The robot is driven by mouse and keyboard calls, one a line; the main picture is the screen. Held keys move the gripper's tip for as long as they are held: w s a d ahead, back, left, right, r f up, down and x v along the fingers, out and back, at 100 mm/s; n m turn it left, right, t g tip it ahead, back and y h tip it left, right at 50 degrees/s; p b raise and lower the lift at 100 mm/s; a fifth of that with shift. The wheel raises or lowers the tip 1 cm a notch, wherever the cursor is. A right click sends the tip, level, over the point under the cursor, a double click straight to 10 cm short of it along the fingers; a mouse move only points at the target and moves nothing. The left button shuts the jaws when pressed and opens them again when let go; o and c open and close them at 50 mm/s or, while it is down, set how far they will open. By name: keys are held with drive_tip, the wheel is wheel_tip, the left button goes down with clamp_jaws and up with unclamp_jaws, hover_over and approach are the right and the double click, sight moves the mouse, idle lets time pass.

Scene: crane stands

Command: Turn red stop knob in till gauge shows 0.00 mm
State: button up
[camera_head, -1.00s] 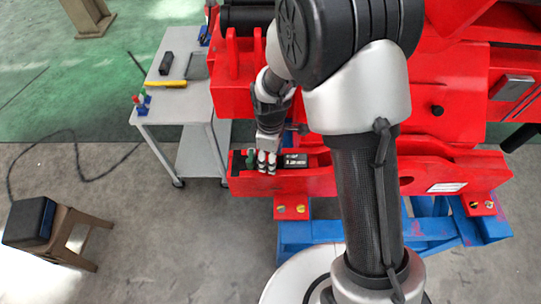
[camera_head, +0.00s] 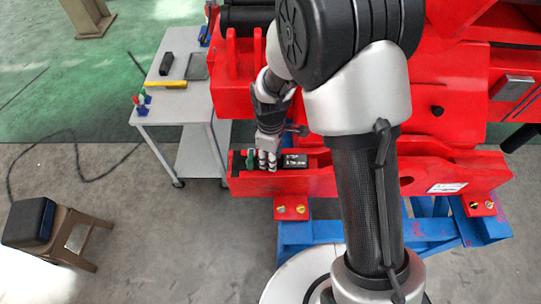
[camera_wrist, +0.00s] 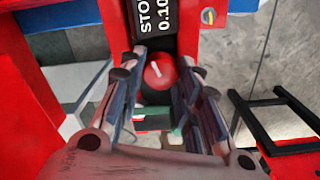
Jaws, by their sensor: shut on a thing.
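The red stop knob (camera_wrist: 160,71) shows in the wrist view with a white mark on its face. It sits between the fingers of my gripper (camera_wrist: 166,84), which is shut on it. The black gauge (camera_wrist: 153,22) is just beyond the knob; its readable part says "STO" and "0.10", and the rest is cut off by the frame. In the head view my gripper (camera_head: 267,160) reaches down into the red beam (camera_head: 345,182), just left of the gauge (camera_head: 294,161). The knob is hidden there by my fingers.
A green part (camera_head: 251,159) lies left of my fingers inside the beam. A grey table (camera_head: 187,106) with a yellow bar (camera_head: 165,84) stands to the left. A stool (camera_head: 50,232) is on the floor, lower left. Red beam walls flank my gripper closely.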

drive_tip(key=shift+m, duration=1.3)
drive_tip(key=o, duration=1.1)
drive_tip(key=shift+c, duration=0.2)
drive_tip(key=shift+n, duration=0.3)
